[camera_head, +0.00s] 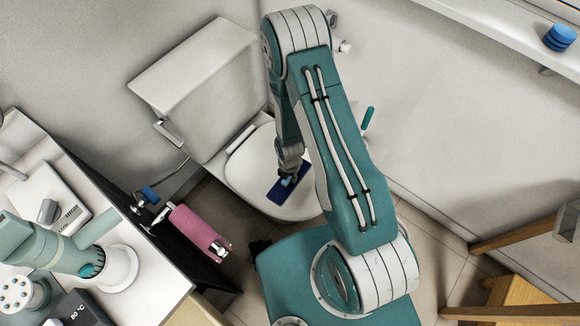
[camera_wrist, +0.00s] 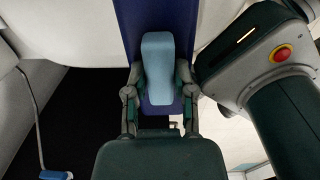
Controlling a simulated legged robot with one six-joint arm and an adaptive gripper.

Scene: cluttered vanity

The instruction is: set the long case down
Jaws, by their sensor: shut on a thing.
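The long case (camera_head: 275,194) is a flat, dark blue strip with a lighter blue raised block on it. In the head view it is over the toilet lid (camera_head: 248,172), tilted in the picture. In the wrist view the case (camera_wrist: 157,16) runs up past the top edge, and the light blue block (camera_wrist: 158,65) stands between my fingers. My gripper (camera_head: 289,178) is shut on the case at this block; in the wrist view the gripper (camera_wrist: 158,88) has a finger on each side. I cannot tell whether the case touches the lid or hangs just above it.
A pink cylinder (camera_head: 200,232) and a blue-headed item (camera_head: 149,193) are at the vanity's dark side, left of the toilet. A teal handle (camera_head: 368,118) stands right of my arm. Wooden stools (camera_head: 520,300) are at the lower right. The pale lid has bare room around the case.

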